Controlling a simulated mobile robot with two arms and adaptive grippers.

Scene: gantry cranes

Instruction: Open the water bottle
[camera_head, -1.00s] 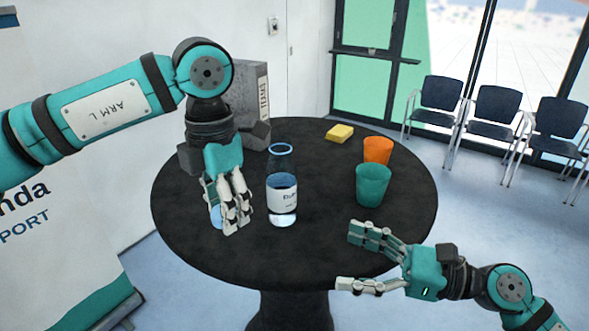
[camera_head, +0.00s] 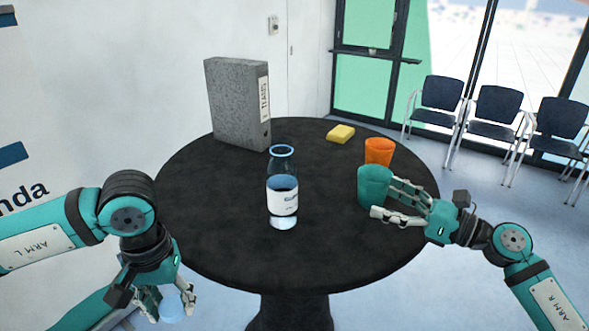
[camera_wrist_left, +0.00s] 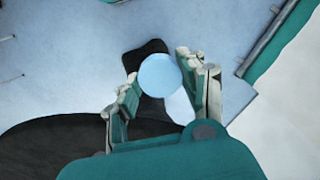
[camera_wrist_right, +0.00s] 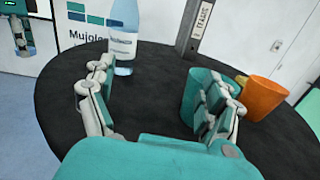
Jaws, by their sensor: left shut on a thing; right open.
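The water bottle (camera_head: 283,190) stands upright on the round black table, with a blue ring at its neck. It also shows in the right wrist view (camera_wrist_right: 123,45). My left gripper (camera_head: 170,302) is off the table's front left side, shut on a light blue round cap (camera_wrist_left: 159,76), clear of the bottle. My right gripper (camera_head: 387,199) is open at the table's right side, beside the teal cup (camera_head: 374,183). In the right wrist view the cup lies behind one finger, and I cannot tell whether they touch.
An orange cup (camera_head: 379,150) and a yellow sponge-like block (camera_head: 340,133) lie at the back right of the black table (camera_head: 230,235). A grey binder (camera_head: 236,105) stands at the back left. The table's left and front are clear. Chairs (camera_head: 440,105) stand beyond.

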